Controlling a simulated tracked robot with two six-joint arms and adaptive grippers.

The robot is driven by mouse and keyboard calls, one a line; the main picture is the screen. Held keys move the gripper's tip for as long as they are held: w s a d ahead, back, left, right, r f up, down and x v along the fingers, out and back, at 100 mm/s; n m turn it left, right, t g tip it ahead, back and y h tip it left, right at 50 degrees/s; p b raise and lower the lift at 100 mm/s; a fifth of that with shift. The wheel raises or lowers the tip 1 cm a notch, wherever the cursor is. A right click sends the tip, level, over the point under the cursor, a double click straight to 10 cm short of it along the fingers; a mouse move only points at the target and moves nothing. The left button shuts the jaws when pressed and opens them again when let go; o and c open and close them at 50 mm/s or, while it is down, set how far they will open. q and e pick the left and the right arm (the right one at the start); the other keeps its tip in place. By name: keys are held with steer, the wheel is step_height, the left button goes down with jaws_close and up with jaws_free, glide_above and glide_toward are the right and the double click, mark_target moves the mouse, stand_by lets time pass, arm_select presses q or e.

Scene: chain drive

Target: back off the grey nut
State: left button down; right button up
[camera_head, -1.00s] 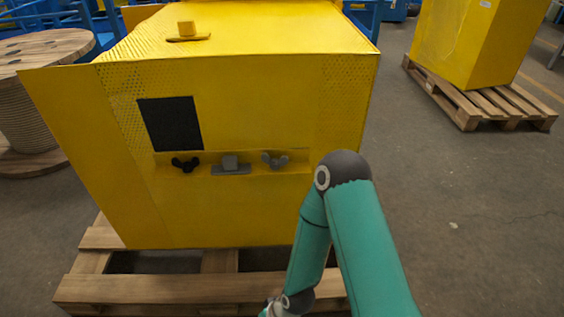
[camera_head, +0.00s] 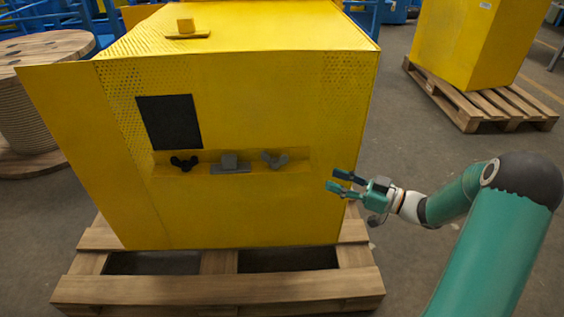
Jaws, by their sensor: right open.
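The grey nut (camera_head: 274,160) is a wing-shaped nut on the front of the yellow machine housing (camera_head: 240,215), at the right end of a row of fittings. A black wing nut (camera_head: 184,163) sits at the left end of that row. A grey block on a plate (camera_head: 230,163) lies between the two nuts. My right gripper (camera_head: 337,182) is open and empty, to the right of and a little below the grey nut, clear of it. Its fingers point left. My left gripper does not show.
A black square panel (camera_head: 169,122) is above the black nut. A yellow block on a plate (camera_head: 187,29) rests on the housing's top. The housing stands on a wooden pallet (camera_head: 220,289). A cable spool (camera_head: 27,120) stands left. Another loaded pallet (camera_head: 478,105) stands back right. Floor between is clear.

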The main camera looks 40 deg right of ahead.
mark_target(281, 162)
steer(key=b+x, duration=0.3)
steer(key=x, duration=1.1)
steer(key=shift+w+a+f+b, duration=0.1)
steer(key=shift+w+b, duration=0.05)
steer(key=shift+b, duration=0.15)
steer(key=shift+x, duration=0.85)
